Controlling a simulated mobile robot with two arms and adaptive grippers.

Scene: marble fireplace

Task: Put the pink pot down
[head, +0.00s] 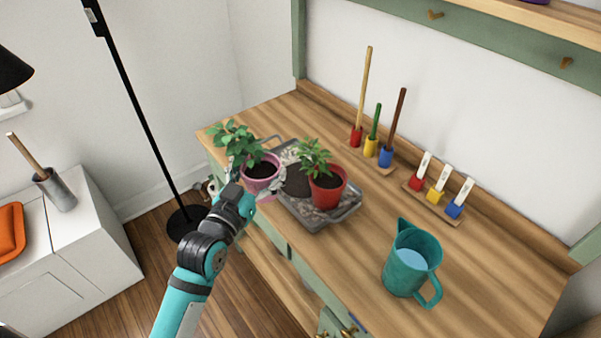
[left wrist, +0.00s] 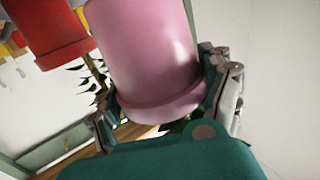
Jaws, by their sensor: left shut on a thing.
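The pink pot (head: 260,178) holds dark soil and a leafy green plant (head: 236,143). My left gripper (head: 262,190) is shut on the pink pot at the left side of the grey tray (head: 346,211). The pot also fills the middle of the left wrist view (left wrist: 145,55), between the two fingers (left wrist: 170,110). I cannot tell whether the pot's base touches the tray or hangs above it. My right gripper is not in view.
A red pot (head: 327,192) with a plant stands on the tray, right of the pink pot. A teal watering jug (head: 410,262) stands on the wooden counter (head: 330,262). Coloured tools (head: 370,147) and small labelled blocks (head: 437,193) line the back. A lamp pole (head: 137,115) stands left.

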